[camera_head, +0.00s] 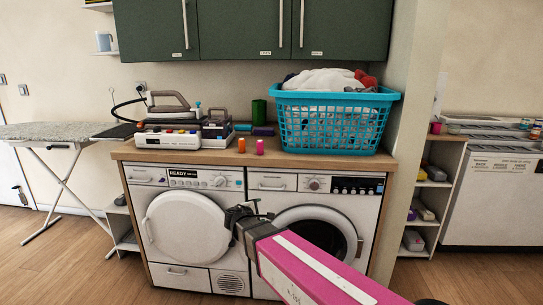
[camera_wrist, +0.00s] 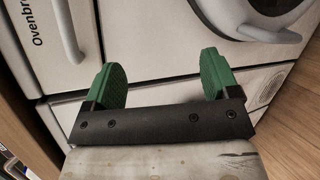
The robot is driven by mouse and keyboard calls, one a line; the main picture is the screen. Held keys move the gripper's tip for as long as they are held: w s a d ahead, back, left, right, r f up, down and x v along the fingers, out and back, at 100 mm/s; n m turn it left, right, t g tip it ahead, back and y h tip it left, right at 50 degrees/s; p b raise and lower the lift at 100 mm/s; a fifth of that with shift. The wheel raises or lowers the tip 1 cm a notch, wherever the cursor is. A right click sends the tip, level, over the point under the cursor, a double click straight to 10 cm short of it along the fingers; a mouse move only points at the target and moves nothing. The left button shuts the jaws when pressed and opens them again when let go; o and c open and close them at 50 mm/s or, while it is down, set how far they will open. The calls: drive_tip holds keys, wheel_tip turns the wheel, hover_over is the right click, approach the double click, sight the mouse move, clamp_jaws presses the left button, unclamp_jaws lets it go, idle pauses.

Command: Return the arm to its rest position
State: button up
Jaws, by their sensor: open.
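My arm is the magenta link reaching in from the lower right in the head view, with my gripper (camera_head: 248,207) at its far end. The gripper is in front of the two white machines, overlapping the gap between their round doors. In the wrist view, my gripper (camera_wrist: 162,77) has two green finger pads set wide apart. Nothing is between them, so it is open and empty. White machine fronts lie beyond the fingers. I cannot tell the exact distance to them.
The left washer (camera_head: 185,225) and right washer (camera_head: 318,230) stand under a wooden counter (camera_head: 215,157). On it are a turquoise laundry basket (camera_head: 335,118) and an iron (camera_head: 168,102). An ironing board (camera_head: 50,132) stands left, a low shelf (camera_head: 428,195) right. Wooden floor (camera_head: 80,265) is open at left.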

drive_tip(key=s+d+f+m+g, duration=0.3)
drive_tip(key=d+f+m+g, duration=0.15)
drive_tip(key=d, duration=0.45)
drive_tip(key=s+d+f+m+g, duration=0.3)
drive_tip(key=d+f+m, duration=0.15)
drive_tip(key=d, duration=0.45)
drive_tip(key=s+d+f+m+g+y, duration=0.3)
drive_tip(key=s+d+m+g+y, duration=0.2)
drive_tip(key=s+d+m, duration=0.3)
drive_tip(key=shift+s+d+y, duration=0.45)
drive_tip(key=shift+s+y, duration=0.05)
drive_tip(key=shift+s, duration=0.75)
drive_tip(key=shift+f, duration=0.1)
